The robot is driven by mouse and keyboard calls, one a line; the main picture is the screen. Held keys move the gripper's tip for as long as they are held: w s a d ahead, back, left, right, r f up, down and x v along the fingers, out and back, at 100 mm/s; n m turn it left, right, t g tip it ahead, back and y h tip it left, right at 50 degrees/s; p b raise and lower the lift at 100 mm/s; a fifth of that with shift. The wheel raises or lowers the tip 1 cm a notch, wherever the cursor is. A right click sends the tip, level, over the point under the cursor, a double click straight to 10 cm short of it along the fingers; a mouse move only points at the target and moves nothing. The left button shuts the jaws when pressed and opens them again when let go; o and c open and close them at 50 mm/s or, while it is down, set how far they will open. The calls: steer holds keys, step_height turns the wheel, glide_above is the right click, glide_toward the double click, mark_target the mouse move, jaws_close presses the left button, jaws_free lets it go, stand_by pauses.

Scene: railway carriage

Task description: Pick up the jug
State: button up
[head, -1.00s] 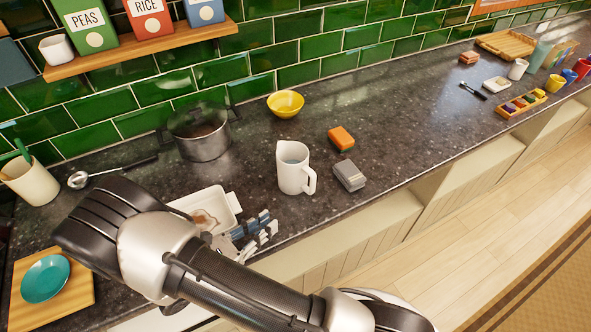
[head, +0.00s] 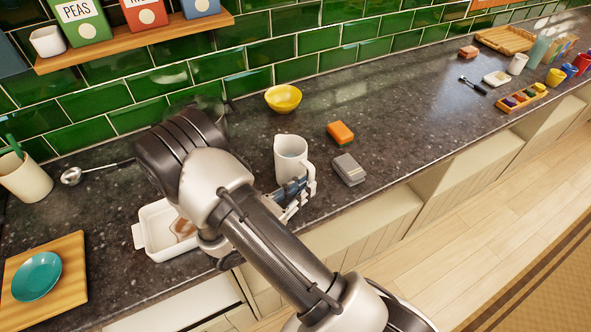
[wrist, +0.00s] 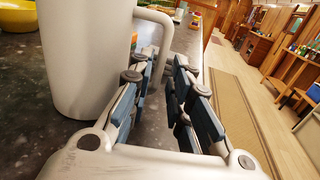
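The jug (head: 291,158) is white and stands upright on the dark worktop, its handle on the right, front side. In the wrist view the jug (wrist: 85,55) fills the upper left, with its handle (wrist: 152,16) curving right and down behind the left finger. My gripper (head: 297,192) is at the jug's front right, low beside the handle. In the wrist view my gripper (wrist: 166,72) is open, with a clear gap between the fingers. The handle is by the left fingertip; I cannot tell whether it touches or lies between the fingers.
A grey block (head: 349,169) and an orange sponge (head: 340,132) lie right of the jug. A yellow bowl (head: 283,98) sits behind it. A white dish (head: 150,238) is left, partly hidden by my arm. The worktop's front edge is close to my gripper.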

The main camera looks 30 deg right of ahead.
steer(key=x, duration=0.3)
steer(key=shift+w+d, duration=0.1)
steer(key=shift+d, duration=0.1)
jaws_close()
stand_by(0.5)
